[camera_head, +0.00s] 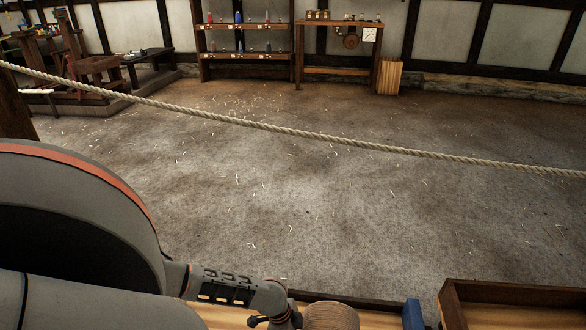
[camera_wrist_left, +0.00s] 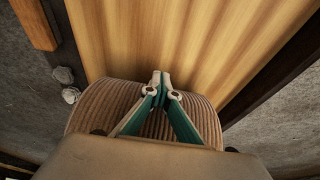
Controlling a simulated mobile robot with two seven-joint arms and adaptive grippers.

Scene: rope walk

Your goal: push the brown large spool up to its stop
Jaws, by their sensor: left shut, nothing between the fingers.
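The brown large spool (camera_head: 330,316) shows at the bottom edge of the head view, cut off by the frame, with tan windings. In the left wrist view the ribbed brown spool (camera_wrist_left: 92,108) spans the picture behind the fingers. My left gripper (camera_wrist_left: 160,78) is shut and empty, its green-sided fingers together in front of the spool's middle. I cannot tell whether they touch it. In the head view my left arm comes in beside the spool's left side; its fingertips are hidden. A blue block (camera_head: 412,314) stands apart to the right of the spool; I cannot tell if it is the stop.
A pale wooden board (camera_wrist_left: 190,40) extends beyond the spool, with a dark rail (camera_wrist_left: 272,68) on its right. A dark-rimmed wooden tray (camera_head: 510,294) lies at lower right. A taut rope (camera_head: 300,132) crosses the room above open floor. Shelves (camera_head: 245,50) stand at the back.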

